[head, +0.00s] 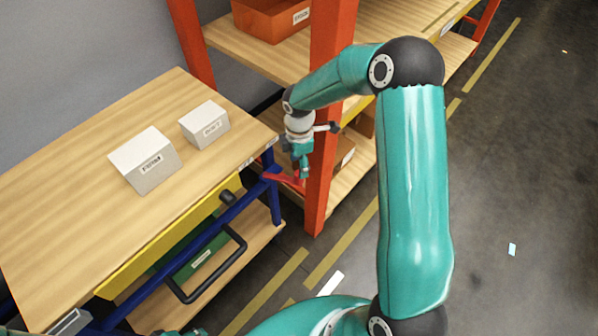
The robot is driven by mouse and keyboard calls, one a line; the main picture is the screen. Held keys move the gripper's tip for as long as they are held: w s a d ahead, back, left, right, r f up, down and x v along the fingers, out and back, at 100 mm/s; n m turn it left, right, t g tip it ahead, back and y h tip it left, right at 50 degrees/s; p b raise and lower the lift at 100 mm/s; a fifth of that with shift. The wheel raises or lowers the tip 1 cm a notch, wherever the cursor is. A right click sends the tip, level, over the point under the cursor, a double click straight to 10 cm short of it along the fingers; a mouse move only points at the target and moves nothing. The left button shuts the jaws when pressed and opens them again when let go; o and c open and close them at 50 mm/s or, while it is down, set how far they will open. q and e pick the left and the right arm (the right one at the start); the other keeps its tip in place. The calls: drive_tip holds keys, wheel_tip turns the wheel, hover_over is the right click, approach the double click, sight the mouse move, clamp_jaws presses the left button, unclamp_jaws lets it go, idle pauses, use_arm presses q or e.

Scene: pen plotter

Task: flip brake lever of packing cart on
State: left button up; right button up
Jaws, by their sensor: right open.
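The packing cart (60,215) has a wooden top and a blue frame and stands at the left. A red lever (281,179), which looks like the brake lever, sticks out from the blue frame at the cart's far right corner. My right gripper (303,174) points down at the lever's right end and is open. Its fingertips overlap the lever in the picture; I cannot tell whether they touch it. My left gripper cannot be made out; only small teal and grey parts show at the bottom left edge.
Two white boxes (145,168) (205,129) lie on the cart top. A black handle (215,287) juts from the cart's side. An orange shelf post (322,205) stands close behind my right gripper. An orange bin (262,22) sits on the shelf. The floor at the right is mostly clear.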

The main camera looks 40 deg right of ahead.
drive_tip(key=shift+r, duration=2.8)
